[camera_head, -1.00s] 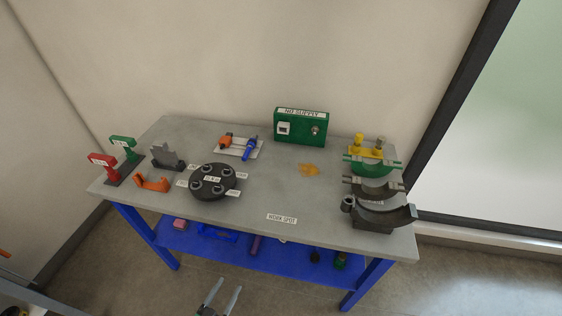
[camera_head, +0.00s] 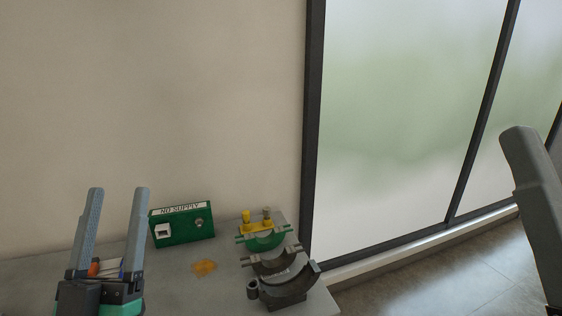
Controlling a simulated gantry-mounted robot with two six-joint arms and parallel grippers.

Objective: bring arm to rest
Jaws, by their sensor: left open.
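My left gripper (camera_head: 119,190) is at the lower left of the head view, its two grey fingers pointing up and spread well apart. The space between the fingertips is empty, with only the wall behind. The gripper hides part of the grey table (camera_head: 35,283), with bits of orange and white showing between the finger bases.
A green "NO SUPPLY" box (camera_head: 181,223) stands at the table's back. An orange-brown patch (camera_head: 204,267) lies before it. To the right are a green clamp with yellow parts (camera_head: 263,240) and dark curved clamps (camera_head: 285,287). Open floor (camera_head: 420,285) lies right of the table.

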